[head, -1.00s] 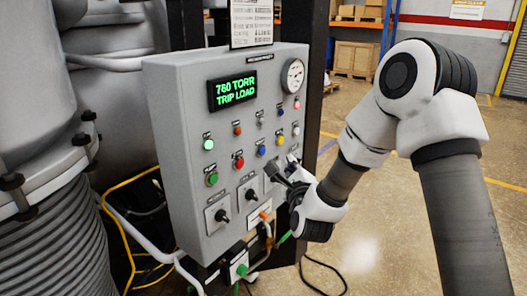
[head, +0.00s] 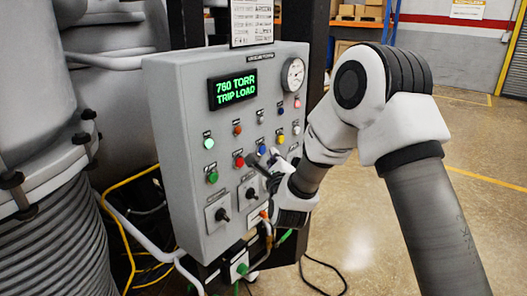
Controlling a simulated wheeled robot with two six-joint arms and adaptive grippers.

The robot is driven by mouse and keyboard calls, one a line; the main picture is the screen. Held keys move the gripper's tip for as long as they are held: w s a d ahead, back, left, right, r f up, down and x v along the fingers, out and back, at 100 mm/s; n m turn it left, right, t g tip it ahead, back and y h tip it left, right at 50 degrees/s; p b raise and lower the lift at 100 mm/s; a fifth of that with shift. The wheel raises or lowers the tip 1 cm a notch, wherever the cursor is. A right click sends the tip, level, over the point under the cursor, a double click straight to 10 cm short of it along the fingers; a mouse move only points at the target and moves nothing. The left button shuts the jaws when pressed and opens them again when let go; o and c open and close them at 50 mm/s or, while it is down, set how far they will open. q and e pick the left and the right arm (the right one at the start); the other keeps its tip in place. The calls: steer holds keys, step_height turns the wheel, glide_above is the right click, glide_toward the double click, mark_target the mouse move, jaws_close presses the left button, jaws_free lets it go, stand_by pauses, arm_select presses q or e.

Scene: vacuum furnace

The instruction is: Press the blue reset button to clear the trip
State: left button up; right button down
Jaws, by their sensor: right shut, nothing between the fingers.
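The grey control panel (head: 180,120) stands ahead of me with its display (head: 233,89) reading "760 TORR TRIP LOAD" in green. The blue button (head: 262,149) is in the middle row of the panel, between the red button (head: 239,160) and the yellow one (head: 280,139). My right gripper (head: 257,161) is shut and empty, its fingertips just below the blue button. I cannot tell whether they touch the panel. The gripper partly hides the panel's lower right. My left gripper is not in view.
A green button (head: 212,177) and rotary switches (head: 222,215) are on the lower panel. A gauge (head: 293,75) is at its top right. Cables hang below. A large ribbed vessel (head: 50,235) stands on the left. The floor on the right is open.

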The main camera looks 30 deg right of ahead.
stand_by(0.8)
steer(key=shift+w+a+b, duration=0.15)
steer(key=shift+w+b, duration=0.2)
steer(key=shift+w, duration=0.05)
steer(key=shift+w+a, duration=0.1)
steer(key=shift+w, duration=0.2)
stand_by(0.7)
steer(key=shift+b, duration=0.35)
steer(key=shift+s+d+b, duration=0.25)
steer(key=shift+s+b, duration=0.15)
steer(key=shift+s, duration=0.35)
